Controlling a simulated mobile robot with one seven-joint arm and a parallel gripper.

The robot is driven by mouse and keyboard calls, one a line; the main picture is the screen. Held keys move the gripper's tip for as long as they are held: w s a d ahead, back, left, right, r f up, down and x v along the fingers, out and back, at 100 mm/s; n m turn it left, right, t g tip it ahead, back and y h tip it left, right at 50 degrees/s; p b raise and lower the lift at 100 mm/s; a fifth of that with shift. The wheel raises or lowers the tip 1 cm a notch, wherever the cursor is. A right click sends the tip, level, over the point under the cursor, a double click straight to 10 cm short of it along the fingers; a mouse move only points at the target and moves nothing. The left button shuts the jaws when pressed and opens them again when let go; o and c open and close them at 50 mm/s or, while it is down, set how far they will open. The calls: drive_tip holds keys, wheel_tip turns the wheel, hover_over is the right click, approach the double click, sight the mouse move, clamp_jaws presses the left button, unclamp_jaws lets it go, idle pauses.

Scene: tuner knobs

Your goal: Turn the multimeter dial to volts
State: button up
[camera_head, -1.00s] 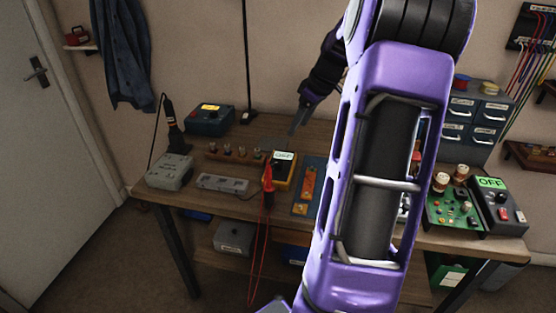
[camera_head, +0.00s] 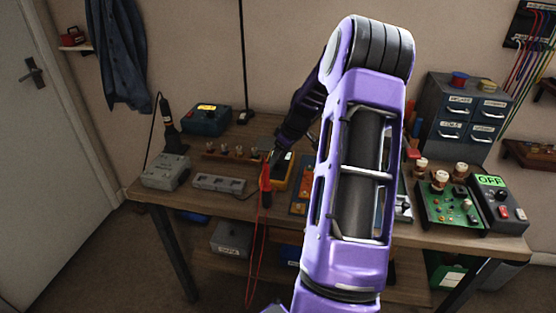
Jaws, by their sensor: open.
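The multimeter (camera_head: 282,178) is a yellow-edged, dark-faced box near the front of the workbench, left of my arm. Its display and dial are hidden behind my gripper, so I cannot read the dial's position. My gripper (camera_head: 272,156) is open, pointing down and left at the multimeter's upper part. I cannot tell whether the fingers touch it. Red test leads (camera_head: 264,185) hang at the multimeter's left side over the bench's front edge.
A grey box (camera_head: 166,172), a power strip (camera_head: 219,183) and a blue box (camera_head: 206,119) stand on the left. A green circuit board (camera_head: 452,205) and an OFF-display unit (camera_head: 497,204) are at the right.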

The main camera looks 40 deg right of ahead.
clamp_jaws()
idle(0.4)
drive_tip(key=shift+m, duration=0.4)
drive_tip(key=shift+a+f+m+h+b, duration=0.15)
drive_tip(key=shift+m+h+b, duration=0.4)
drive_tip(key=shift+m, duration=0.35)
drive_tip(key=m+h, duration=0.1)
drive_tip(key=m, duration=0.2)
drive_tip(key=shift+a+m, duration=0.1)
drive_tip(key=shift+m, duration=0.2)
drive_tip(key=m, duration=0.1)
drive_tip(key=m+h, duration=0.1)
drive_tip(key=shift+w+r+m, duration=0.1)
drive_tip(key=shift+r+m, duration=0.1)
drive_tip(key=shift+m, duration=0.1)
drive_tip(key=shift+m+g+h+p, duration=0.3)
drive_tip(key=shift+m+h+p, duration=0.35)
drive_tip(key=shift+m, duration=0.75)
drive_tip(key=shift+f, duration=0.1)
